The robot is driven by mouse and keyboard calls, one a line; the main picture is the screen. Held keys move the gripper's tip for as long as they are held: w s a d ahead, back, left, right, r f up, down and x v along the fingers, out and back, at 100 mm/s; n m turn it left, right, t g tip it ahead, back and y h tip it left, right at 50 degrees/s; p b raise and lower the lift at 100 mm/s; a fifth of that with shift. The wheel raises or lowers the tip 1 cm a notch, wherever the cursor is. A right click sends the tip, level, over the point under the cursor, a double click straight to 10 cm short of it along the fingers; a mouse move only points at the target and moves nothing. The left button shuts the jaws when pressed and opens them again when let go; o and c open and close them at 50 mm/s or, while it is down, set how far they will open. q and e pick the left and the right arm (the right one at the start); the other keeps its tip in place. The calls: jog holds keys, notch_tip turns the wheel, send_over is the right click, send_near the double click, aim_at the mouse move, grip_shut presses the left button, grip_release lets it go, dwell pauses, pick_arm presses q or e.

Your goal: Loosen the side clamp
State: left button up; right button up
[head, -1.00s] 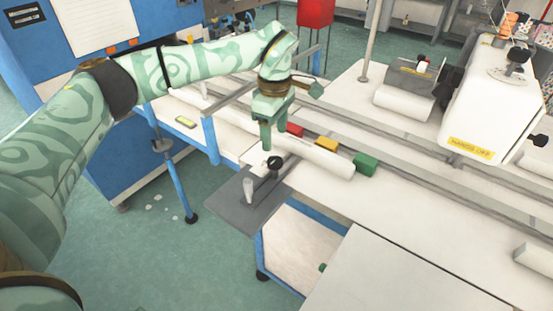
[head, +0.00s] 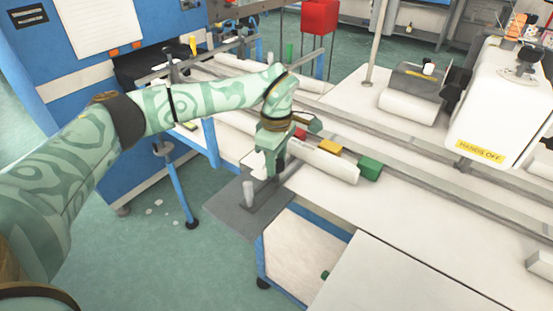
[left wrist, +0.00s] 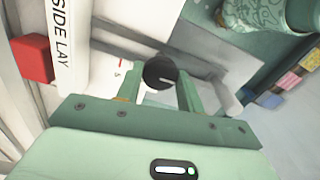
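The side clamp's round black knob (left wrist: 160,72) shows in the left wrist view between the two fingers of my left gripper (left wrist: 161,88). The fingers stand apart, one on each side of the knob; I cannot tell whether they touch it. In the head view my left gripper (head: 270,172) points down at the near end of the white bar (head: 325,161), over the edge of the grey plate (head: 225,208), and hides the knob. The bar reads "SIDE LAY" in the left wrist view (left wrist: 72,45). My right gripper is not in view.
A small grey post (head: 248,193) stands on the plate. Long rails run along the white table. A white machine head marked "HANDS OFF" (head: 495,110) stands at right. The near table top is clear.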

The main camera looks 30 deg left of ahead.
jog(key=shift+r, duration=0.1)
pick_arm(q)
jog(key=shift+r+n+p, duration=0.25)
jog(key=shift+n+p, duration=0.25)
jog(key=shift+p, duration=0.25)
jog(key=n+p, duration=0.4)
jog(key=shift+r, duration=0.1)
jog(key=n+p, duration=0.5)
jog(key=n, duration=0.1)
jog(key=n+p, duration=0.3)
jog(key=n, duration=0.2)
jog(key=shift+n+p, duration=0.4)
jog(key=shift+w+f+n+p, duration=0.15)
jog(key=shift+n+p, duration=0.8)
jog(key=shift+n, duration=0.95)
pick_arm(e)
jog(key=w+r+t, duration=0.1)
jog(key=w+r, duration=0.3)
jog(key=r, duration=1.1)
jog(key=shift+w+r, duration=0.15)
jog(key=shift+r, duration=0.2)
pick_arm(q)
jog(key=shift+f, duration=0.1)
jog(key=o, duration=1)
